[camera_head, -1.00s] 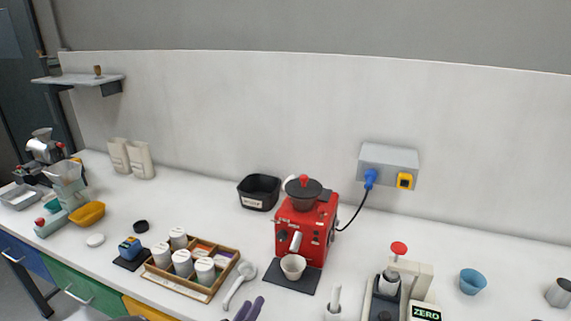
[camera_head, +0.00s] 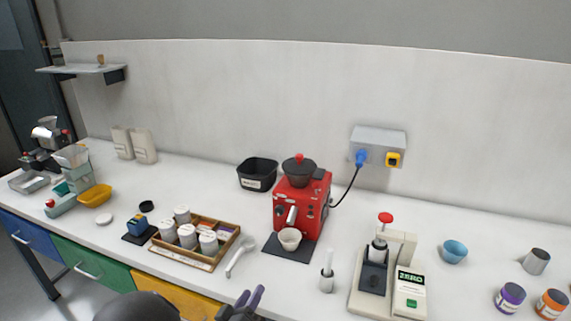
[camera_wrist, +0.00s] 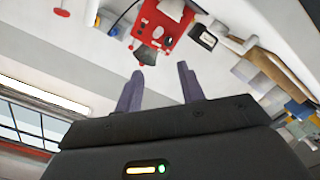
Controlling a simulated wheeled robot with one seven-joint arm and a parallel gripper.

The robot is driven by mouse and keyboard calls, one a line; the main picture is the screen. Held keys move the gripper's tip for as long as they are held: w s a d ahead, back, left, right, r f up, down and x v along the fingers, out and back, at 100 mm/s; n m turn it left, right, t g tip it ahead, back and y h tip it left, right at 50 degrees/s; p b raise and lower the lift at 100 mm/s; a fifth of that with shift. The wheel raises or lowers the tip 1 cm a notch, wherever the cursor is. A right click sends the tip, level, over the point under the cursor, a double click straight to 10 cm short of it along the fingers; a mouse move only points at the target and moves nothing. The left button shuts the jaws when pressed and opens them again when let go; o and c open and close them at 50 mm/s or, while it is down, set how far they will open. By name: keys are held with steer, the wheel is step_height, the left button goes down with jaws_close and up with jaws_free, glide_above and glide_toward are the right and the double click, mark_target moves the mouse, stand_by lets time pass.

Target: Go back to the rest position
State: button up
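My gripper (camera_head: 252,298) shows at the bottom edge of the head view, in front of the counter's near edge. In the wrist view its two purple fingers (camera_wrist: 158,88) stand apart with nothing between them. The red coffee machine (camera_head: 302,200) stands upright on the counter beyond my gripper, and a white cup (camera_head: 289,238) is at its front on a dark mat. The machine also shows in the wrist view (camera_wrist: 163,28), past the fingertips. My gripper touches nothing that I can see.
The white counter (camera_head: 190,290) holds a wooden tray (camera_head: 188,262) with several white jars, a white-handled tool (camera_head: 241,256), a black bin (camera_head: 257,175), a press with scale (camera_head: 375,290), a blue cup (camera_head: 454,251) and jars at the right. A wall socket box (camera_head: 378,142) has a plugged cable.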

steer(key=w+d+m+g+y, duration=0.35)
steer(key=d+g+y, duration=0.25)
steer(key=d+g, duration=0.25)
steer(key=s+d+r+g, duration=0.2)
steer(key=s+d+r, duration=0.1)
steer(key=s+d, duration=0.4)
steer(key=s+d+r+m+g, duration=0.1)
steer(key=s+d+r+g, duration=0.2)
steer(key=s+d, duration=0.4)
steer(key=shift+s+d+r, duration=0.15)
steer(key=shift+d+r, duration=0.1)
steer(key=shift+d, duration=0.45)
steer(key=shift+s, duration=0.1)
stand_by(0.6)
